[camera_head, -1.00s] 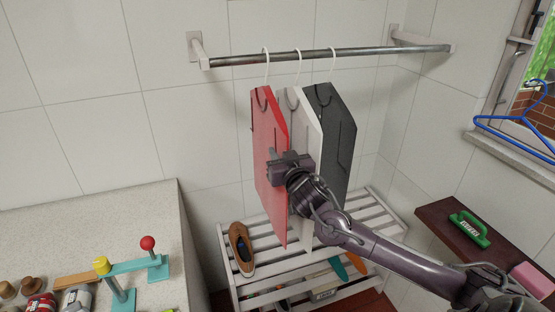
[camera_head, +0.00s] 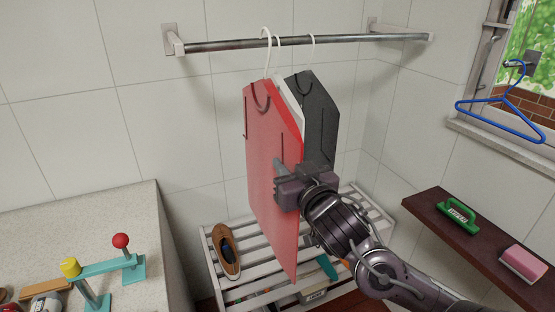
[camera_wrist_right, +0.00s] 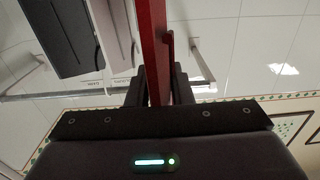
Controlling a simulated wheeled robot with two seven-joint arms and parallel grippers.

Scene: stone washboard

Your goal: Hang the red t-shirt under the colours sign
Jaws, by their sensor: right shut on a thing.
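The red t-shirt (camera_head: 265,150) is a flat red panel on a white hanger. My right gripper (camera_head: 290,190) is shut on its right edge in the head view. In the right wrist view, the red t-shirt (camera_wrist_right: 153,45) stands between the two fingers (camera_wrist_right: 156,88). Its hanger hook overlaps the rail (camera_head: 340,40) in the picture; I cannot tell whether it still rests on it. A white shirt (camera_head: 291,95) and a dark shirt (camera_head: 318,110) hang just behind. My left gripper is not in view.
A white slatted rack (camera_head: 262,277) with a brown shoe (camera_head: 228,250) stands below. A counter (camera_head: 90,225) is at left. A blue hanger (camera_head: 500,115) hangs by the window. The rail's left part is bare.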

